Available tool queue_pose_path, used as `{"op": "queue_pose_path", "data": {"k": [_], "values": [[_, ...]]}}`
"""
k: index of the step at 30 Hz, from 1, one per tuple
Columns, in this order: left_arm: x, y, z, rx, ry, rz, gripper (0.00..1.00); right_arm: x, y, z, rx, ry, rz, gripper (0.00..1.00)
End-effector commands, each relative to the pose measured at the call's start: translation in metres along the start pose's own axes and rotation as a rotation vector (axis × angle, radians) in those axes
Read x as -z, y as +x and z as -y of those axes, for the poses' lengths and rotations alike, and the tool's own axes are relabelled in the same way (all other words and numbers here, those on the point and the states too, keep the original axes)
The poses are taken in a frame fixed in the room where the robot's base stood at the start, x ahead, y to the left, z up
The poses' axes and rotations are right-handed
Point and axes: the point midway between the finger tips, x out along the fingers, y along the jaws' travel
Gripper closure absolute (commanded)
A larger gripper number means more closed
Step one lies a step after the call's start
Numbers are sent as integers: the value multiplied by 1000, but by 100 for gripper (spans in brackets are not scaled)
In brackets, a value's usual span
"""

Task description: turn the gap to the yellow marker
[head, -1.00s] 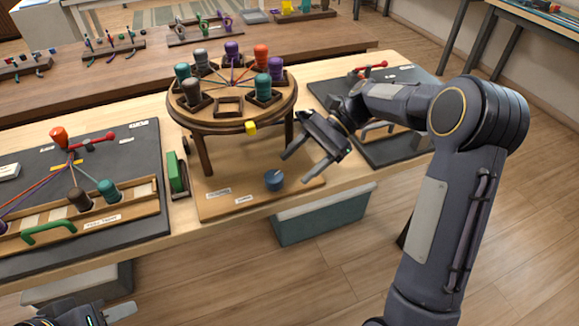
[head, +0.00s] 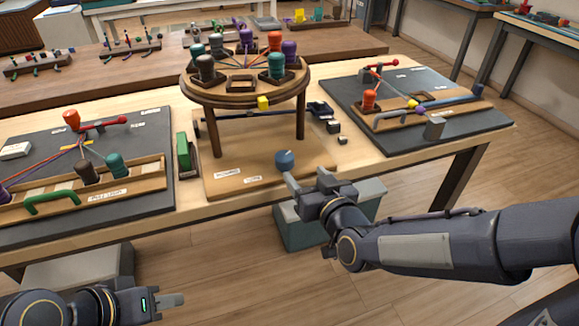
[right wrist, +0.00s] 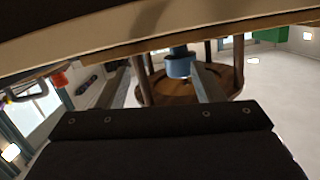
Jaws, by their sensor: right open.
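A round wooden disk (head: 245,98) on legs carries several coloured bobbins in square holders. The gap, an empty holder (head: 241,86), is at its front, a little left of the yellow marker (head: 264,103) on the rim. A blue knob (head: 285,160) stands on the wooden base under the disk. My right gripper (head: 306,180) is open and empty just in front of the knob. In the right wrist view the knob (right wrist: 179,66) shows between the fingers, nearer one finger; contact cannot be told. My left gripper (head: 168,301) is low at the left, away from the table; its jaws are unclear.
A dark board (head: 40,225) with cords, bobbins and a green handle lies left. Another dark board (head: 470,125) with an orange bobbin lies right. A green block (head: 184,152) stands left of the base. Small dark blocks (head: 333,127) lie right of it.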

Motion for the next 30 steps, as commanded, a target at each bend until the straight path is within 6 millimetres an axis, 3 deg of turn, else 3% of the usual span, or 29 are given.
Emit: {"op": "queue_pose_path", "data": {"k": [3,7,11,21,30], "values": [[-4,8,4,0,0,0,64,-2,5,19,15,-82,-104,39],[-5,10,4,0,0,0,64,2,6,28,19,-122,-166,39],[-5,10,4,0,0,0,64,6,15,30,17,-128,-179,39],[-6,11,5,0,0,0,64,14,67,30,17,-126,-177,39],[-6,11,5,0,0,0,64,18,82,31,17,-125,-176,39]]}}
